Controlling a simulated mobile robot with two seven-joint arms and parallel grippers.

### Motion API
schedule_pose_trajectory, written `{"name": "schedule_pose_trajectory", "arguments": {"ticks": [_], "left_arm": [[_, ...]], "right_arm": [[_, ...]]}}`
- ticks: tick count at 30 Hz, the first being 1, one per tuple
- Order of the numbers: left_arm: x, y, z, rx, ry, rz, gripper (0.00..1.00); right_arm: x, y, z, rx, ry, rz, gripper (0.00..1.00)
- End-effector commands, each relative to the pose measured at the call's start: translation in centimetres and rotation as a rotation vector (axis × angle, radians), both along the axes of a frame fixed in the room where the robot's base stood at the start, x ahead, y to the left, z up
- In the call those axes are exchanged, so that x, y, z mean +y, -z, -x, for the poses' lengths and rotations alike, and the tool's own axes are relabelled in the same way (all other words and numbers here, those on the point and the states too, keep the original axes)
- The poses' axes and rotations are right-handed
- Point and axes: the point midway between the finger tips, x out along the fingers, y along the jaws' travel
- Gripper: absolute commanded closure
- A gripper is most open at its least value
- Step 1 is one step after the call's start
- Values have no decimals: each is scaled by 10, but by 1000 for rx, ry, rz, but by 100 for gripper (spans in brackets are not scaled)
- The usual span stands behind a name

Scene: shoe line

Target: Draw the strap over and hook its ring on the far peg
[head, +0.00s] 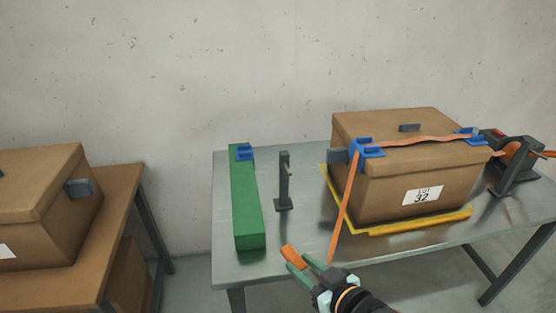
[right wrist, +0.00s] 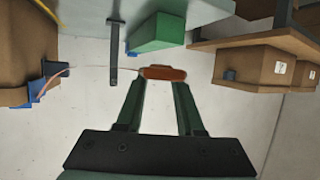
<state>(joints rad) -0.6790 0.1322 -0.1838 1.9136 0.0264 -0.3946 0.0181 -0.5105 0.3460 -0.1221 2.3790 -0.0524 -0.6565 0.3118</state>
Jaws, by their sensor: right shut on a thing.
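The orange strap (head: 345,205) runs from the reel at the right, over the box marked 32 (head: 380,188), across two blue corner pieces, and down its left front to my right gripper (head: 296,258). That gripper is shut on the strap's orange end piece (head: 289,253), held in the air at the table's front edge. The end piece also shows between the fingertips in the right wrist view (right wrist: 165,73); no ring opening can be made out. The dark upright peg (head: 284,182) stands left of the box, beyond and apart from the end piece. My left gripper is not in view.
The box sits on a yellow-edged base (head: 415,224) on the metal table (head: 283,232). A green block (head: 246,205) with a blue piece on it lies left of the peg. The reel (head: 514,160) stands right. A brown bench (head: 108,215) with another box is at left.

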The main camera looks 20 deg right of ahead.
Motion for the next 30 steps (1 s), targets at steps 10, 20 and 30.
{"name": "schedule_pose_trajectory", "arguments": {"ticks": [10,20,30], "left_arm": [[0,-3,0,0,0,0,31],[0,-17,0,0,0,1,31],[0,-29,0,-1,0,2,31]], "right_arm": [[1,-16,-13,-9,14,0,100],[6,-102,-63,-16,79,-3,100],[13,-195,-82,-11,130,-4,100]]}}
